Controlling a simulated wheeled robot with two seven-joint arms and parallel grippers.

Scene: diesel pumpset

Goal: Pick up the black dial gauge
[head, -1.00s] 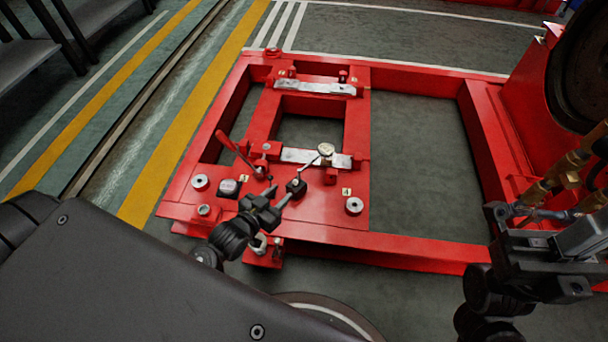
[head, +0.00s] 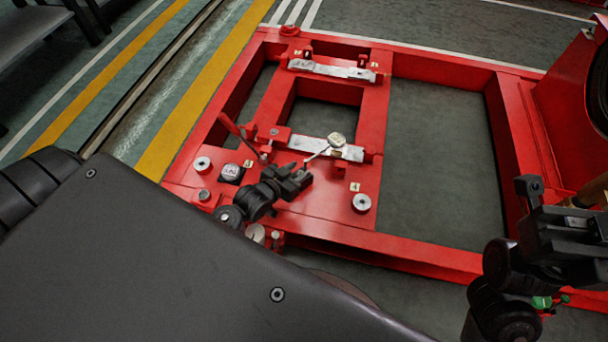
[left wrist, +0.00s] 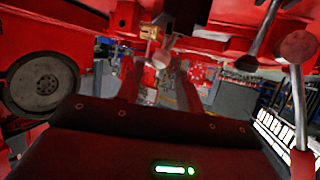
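The dial gauge (head: 336,140) shows a pale round face over the near silver plate on the red frame. A thin rod runs from it down left towards a dark block, now largely covered by my left gripper. My left gripper (head: 296,178) is over the near end of the frame, with its fingertips at that block. Whether the fingers are closed on it is hard to see. The left wrist view shows no fingertips and no clear gauge. My right gripper (head: 560,225) is at the right edge, away from the gauge, its finger gap unclear.
The red frame (head: 440,262) has wide openings and raised rails. A red lever (head: 238,136) and a small dark block with a white label (head: 231,173) stand left of my left gripper. Another silver plate (head: 332,70) lies farther back. Red machinery (head: 565,110) rises at right.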

